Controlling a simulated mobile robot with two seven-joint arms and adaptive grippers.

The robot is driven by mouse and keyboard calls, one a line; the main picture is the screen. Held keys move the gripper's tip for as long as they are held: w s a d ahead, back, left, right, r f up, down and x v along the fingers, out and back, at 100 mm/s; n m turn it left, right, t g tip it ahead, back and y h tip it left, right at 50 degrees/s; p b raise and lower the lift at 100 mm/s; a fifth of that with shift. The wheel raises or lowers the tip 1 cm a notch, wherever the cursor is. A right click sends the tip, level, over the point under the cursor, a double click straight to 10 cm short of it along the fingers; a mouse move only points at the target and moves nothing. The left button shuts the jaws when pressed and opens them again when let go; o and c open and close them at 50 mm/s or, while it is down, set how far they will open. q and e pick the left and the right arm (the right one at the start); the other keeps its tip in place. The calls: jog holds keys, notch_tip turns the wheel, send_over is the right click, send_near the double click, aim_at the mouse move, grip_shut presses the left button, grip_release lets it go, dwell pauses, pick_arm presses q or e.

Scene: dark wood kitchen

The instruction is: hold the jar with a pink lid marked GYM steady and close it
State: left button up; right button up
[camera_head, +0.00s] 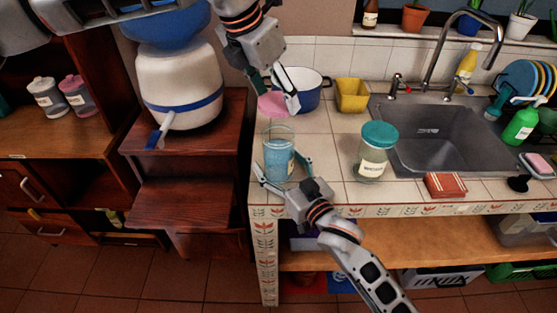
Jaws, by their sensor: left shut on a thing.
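An open clear jar (279,157) with pale blue contents stands upright on the tiled counter near its left end. No GYM mark can be read on it. My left gripper (279,103) is shut on a pink lid (271,106), held above and slightly left of the jar's mouth, apart from it. My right gripper (281,167) reaches in from the front, low on the jar. Its fingers are spread on either side of the jar, with a gap at the left; contact on the right is unclear.
A teal-lidded jar (375,152), a sink (440,140) and a red block (445,185) are to the right. A white and blue dispenser (180,85) stands on wooden steps left.

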aim_at(275, 124)
jog(key=c, duration=1.7)
pick_arm(q)
jog(key=shift+f, duration=2.45)
pick_arm(e)
jog(key=shift+c, duration=0.2)
pick_arm(q)
jog(key=shift+f, duration=0.9)
jog(key=shift+f, duration=0.55)
